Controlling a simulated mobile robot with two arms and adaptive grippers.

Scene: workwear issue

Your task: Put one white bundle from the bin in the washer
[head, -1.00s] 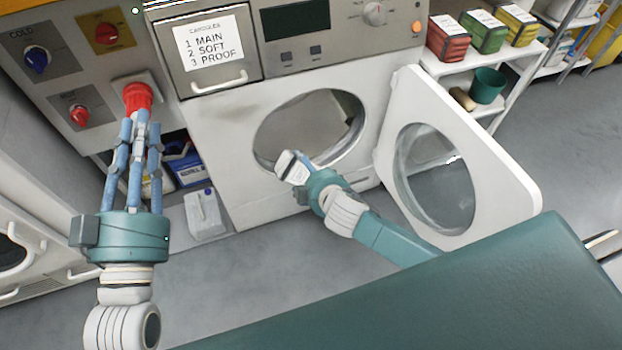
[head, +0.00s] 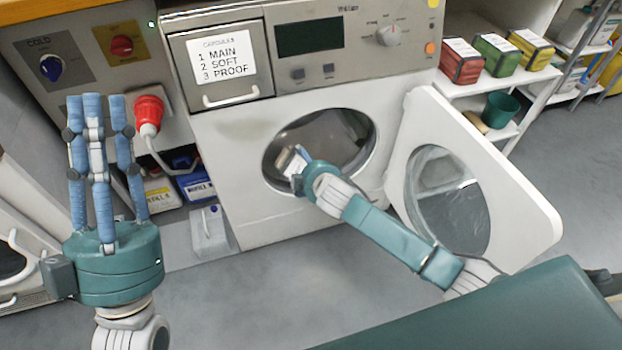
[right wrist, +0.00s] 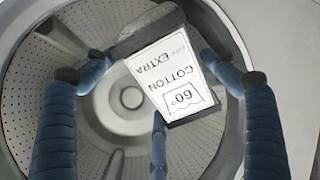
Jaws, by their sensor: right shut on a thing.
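My right gripper (head: 295,160) is at the mouth of the drum (head: 335,135). It is shut on a small white bundle (right wrist: 170,75) with a label reading COTTON, 60° and EXTRA. In the right wrist view the perforated drum (right wrist: 50,100) surrounds the bundle and the blue fingers. Whether the bundle touches the drum cannot be told. My left gripper (head: 100,100) is open and empty, fingers up, left of a red plug (head: 149,110). No bin shows.
The red plug sits at a wall panel with a cold knob (head: 51,67) and a red knob (head: 122,45). Containers (head: 195,180) stand below. A shelf (head: 520,90) at right holds coloured boxes and a green pot (head: 500,108). The floor before the washer is clear.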

